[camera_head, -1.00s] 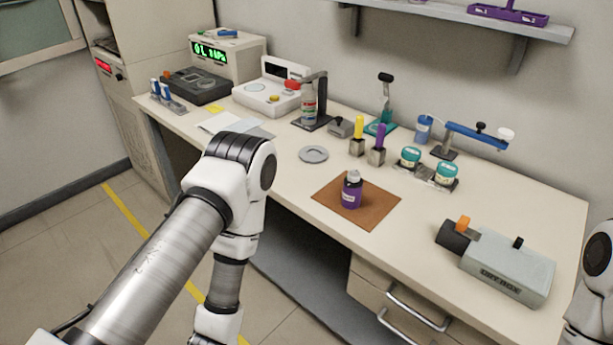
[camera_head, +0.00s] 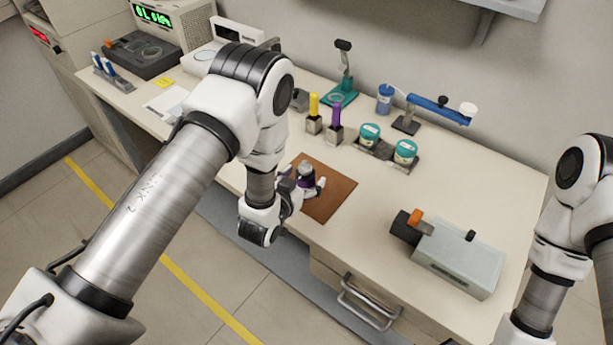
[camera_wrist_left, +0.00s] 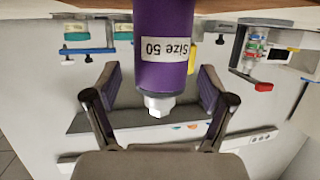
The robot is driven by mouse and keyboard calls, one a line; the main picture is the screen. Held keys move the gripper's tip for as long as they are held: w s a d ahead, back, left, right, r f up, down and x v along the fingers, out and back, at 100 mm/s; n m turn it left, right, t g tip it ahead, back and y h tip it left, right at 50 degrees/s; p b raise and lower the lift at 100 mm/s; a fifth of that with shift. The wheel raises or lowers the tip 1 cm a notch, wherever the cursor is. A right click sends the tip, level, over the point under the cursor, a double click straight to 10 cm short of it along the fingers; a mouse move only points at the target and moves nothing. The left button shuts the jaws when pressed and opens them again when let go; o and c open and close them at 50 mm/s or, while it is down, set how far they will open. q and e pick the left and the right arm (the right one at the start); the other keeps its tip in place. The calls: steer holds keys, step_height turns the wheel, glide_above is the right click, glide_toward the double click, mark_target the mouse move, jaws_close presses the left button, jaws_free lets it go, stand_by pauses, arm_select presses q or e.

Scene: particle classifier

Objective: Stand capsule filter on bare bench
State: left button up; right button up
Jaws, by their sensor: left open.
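The purple capsule filter (camera_head: 305,171) stands upright on the brown mat (camera_head: 338,192) on the bench, its lower part partly hidden by my left gripper. In the left wrist view, which looks upside down, the filter (camera_wrist_left: 165,45) shows a white label reading "Size 50" and a pale hex-shaped end. My left gripper (camera_head: 306,187) is open at the filter, with one finger on each side of it. In the wrist view gaps show between the left gripper's fingers (camera_wrist_left: 158,82) and the filter. My right gripper is out of view; only its arm shows at the right edge.
A grey boxy device (camera_head: 462,262) stands to the right of the mat. Behind are teal-lidded jars (camera_head: 405,151), yellow- and purple-handled tools (camera_head: 335,122) and a blue-armed stand (camera_head: 430,105). Bare bench top (camera_head: 460,190) lies right of the mat.

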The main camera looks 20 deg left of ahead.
arm_select(q)
steer(key=shift+x, duration=0.8)
steer(key=shift+s+r, duration=0.1)
steer(key=shift+s, duration=0.1)
steer(key=shift+c, duration=1)
jaws_close()
steer(key=shift+w, duration=0.1)
